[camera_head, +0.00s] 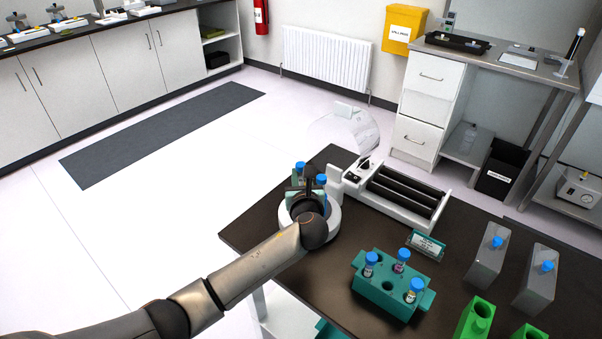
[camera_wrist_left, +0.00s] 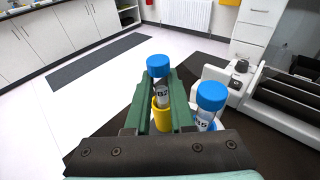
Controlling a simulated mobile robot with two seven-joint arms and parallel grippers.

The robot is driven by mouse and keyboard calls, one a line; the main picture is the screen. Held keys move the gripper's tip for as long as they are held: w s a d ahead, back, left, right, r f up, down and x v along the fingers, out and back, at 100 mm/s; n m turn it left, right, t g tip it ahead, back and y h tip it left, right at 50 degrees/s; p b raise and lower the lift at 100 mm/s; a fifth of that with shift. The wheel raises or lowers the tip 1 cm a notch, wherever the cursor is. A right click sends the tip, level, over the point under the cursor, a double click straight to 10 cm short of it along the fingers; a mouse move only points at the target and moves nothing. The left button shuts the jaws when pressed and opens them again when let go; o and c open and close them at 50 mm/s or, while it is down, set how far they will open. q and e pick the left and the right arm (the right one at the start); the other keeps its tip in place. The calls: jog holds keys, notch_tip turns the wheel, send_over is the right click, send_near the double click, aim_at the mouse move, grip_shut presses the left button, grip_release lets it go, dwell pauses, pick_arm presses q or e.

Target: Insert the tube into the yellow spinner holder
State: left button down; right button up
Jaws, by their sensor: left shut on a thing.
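A blue-capped tube marked B2 (camera_wrist_left: 160,88) is held upright between the green fingers of my left gripper (camera_wrist_left: 158,95). The yellow holder (camera_wrist_left: 161,117) is directly below it; the tube's lower end appears at or in its mouth, but the fingers hide how deep. In the head view my left gripper (camera_head: 309,192) is over the round white spinner (camera_head: 332,222) and covers much of it. A second blue-capped tube (camera_wrist_left: 208,105) stands beside the right finger, in the spinner. My right gripper is not in view.
The spinner's clear lid (camera_head: 345,130) is raised. A white roller device (camera_head: 405,200) stands just right of it. A teal rack (camera_head: 388,290) with several blue-capped tubes, grey blocks (camera_head: 488,257) and green holders (camera_head: 474,320) occupy the dark table's right side.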

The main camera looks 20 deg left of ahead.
pick_arm(q)
jog(key=shift+f, duration=0.3)
dwell(0.4)
jog(key=c, duration=0.7)
grip_release()
jog(key=shift+s, duration=0.1)
jog(key=v, duration=1.2)
jog(key=shift+s+p, duration=0.15)
jog(key=shift+p, duration=0.15)
jog(key=shift+d, duration=0.1)
